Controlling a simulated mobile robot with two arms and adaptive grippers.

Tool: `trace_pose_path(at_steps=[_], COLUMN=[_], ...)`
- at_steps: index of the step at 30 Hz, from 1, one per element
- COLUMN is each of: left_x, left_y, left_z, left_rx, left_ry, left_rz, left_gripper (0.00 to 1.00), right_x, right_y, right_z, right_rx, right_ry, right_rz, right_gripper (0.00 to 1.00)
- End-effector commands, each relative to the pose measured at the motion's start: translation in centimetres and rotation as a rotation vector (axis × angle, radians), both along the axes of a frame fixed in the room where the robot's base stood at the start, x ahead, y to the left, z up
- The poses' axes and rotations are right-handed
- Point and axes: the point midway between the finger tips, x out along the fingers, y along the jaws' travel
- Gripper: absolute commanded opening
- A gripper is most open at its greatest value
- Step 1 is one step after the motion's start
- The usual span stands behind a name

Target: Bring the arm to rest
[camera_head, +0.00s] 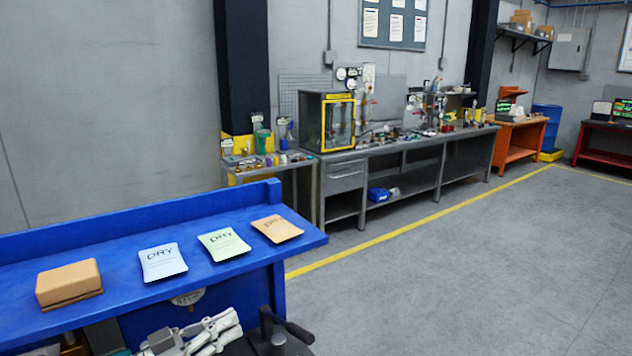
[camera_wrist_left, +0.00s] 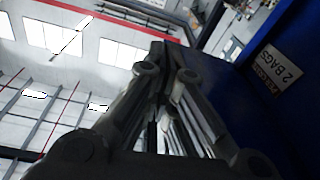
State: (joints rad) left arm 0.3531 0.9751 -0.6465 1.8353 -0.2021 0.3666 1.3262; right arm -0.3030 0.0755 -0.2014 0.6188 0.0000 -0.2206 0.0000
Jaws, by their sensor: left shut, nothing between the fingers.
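My left gripper (camera_head: 222,326) is at the bottom of the head view, low in front of the blue bench (camera_head: 210,282). In the left wrist view its fingers (camera_wrist_left: 165,60) come together and hold nothing. The blue side of the bench (camera_wrist_left: 235,95) is right beside them in that view. My right gripper is not recognisable in the head view.
On the blue bench are a tan block (camera_head: 68,282) and white (camera_head: 162,262), green (camera_head: 224,243) and orange (camera_head: 277,228) packets. A dark handled object (camera_head: 275,338) is at the bottom edge. A grey workbench (camera_head: 425,142) lines the wall; the floor (camera_head: 470,270) at right is clear.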

Motion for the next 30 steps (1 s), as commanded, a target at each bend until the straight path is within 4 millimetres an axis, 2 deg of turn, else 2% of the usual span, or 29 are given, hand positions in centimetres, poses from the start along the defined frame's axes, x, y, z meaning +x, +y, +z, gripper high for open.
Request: trace_pose_path(at_steps=[11,15,19,23,26,30], left_x=[0.4,0.1,-0.8,-2.7,-5.0,-9.4], left_y=[-1.6,-1.8,-1.6,-0.6,0.3,1.7], left_z=[-2.2,-3.9,-6.6,-9.9,-12.6,-16.4], left_rx=[0.011,0.039,0.099,0.193,0.282,0.422], left_ry=[0.011,0.046,0.122,0.237,0.345,0.523], left_rz=[0.19,0.305,0.443,0.569,0.643,0.704], left_gripper=[0.0,0.0,0.0,0.0,0.0,0.0], right_x=[0.9,0.8,0.5,0.4,0.4,0.4], right_y=[-1.1,-1.2,-1.0,-0.5,-0.1,0.3], right_z=[0.1,0.1,0.1,0.0,0.0,0.0], right_rx=[-0.013,-0.014,-0.012,-0.006,0.0,0.003], right_ry=[-0.011,-0.011,-0.008,-0.006,-0.006,-0.005], right_rz=[0.0,0.0,0.0,-0.002,-0.002,-0.001], right_gripper=[0.4,0.4,0.4,0.4,0.4,0.4])
